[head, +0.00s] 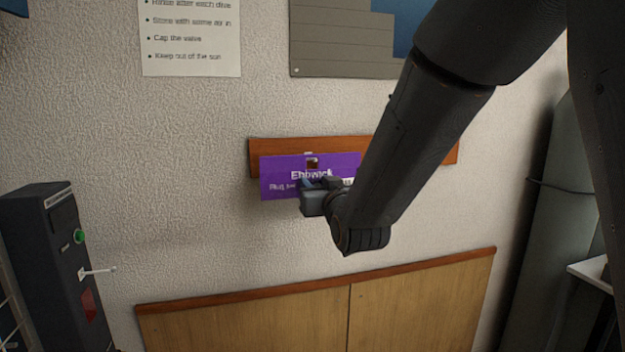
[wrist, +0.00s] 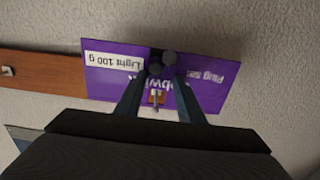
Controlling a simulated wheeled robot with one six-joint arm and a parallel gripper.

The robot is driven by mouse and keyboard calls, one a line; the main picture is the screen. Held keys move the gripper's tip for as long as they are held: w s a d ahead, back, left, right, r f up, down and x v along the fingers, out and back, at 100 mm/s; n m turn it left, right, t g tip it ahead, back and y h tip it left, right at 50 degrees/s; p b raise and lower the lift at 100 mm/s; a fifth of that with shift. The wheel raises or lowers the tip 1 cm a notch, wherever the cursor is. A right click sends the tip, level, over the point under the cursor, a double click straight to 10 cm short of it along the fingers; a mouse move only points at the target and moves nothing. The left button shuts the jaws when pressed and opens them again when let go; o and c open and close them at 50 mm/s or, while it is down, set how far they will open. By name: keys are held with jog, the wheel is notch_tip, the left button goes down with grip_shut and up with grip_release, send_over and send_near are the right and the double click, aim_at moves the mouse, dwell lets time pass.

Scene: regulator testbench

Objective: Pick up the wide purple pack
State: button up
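The wide purple pack (head: 284,187) hangs flat against the wooden rail, face outward, in the head view. It shows upside down in the wrist view (wrist: 105,85), with a white "Light 100 g" label. A small hook (head: 312,161) stands at its upper middle; the metal peg (wrist: 156,101) shows between my fingers in the wrist view. My gripper (head: 316,184) is in front of the pack's lower middle and covers part of its print. In the wrist view my gripper (wrist: 160,82) has its two fingers apart with the pack's face between them. Finger contact cannot be told.
The wooden rail (head: 410,152) runs along the textured wall behind the pack. A wooden cabinet (head: 250,318) is below. A dark device with a green button (head: 79,237) stands at the left. A grey cylinder (head: 545,230) stands at the right. Wall left of the pack is bare.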

jog(key=shift+c, duration=1.4)
jog(key=shift+r, duration=0.2)
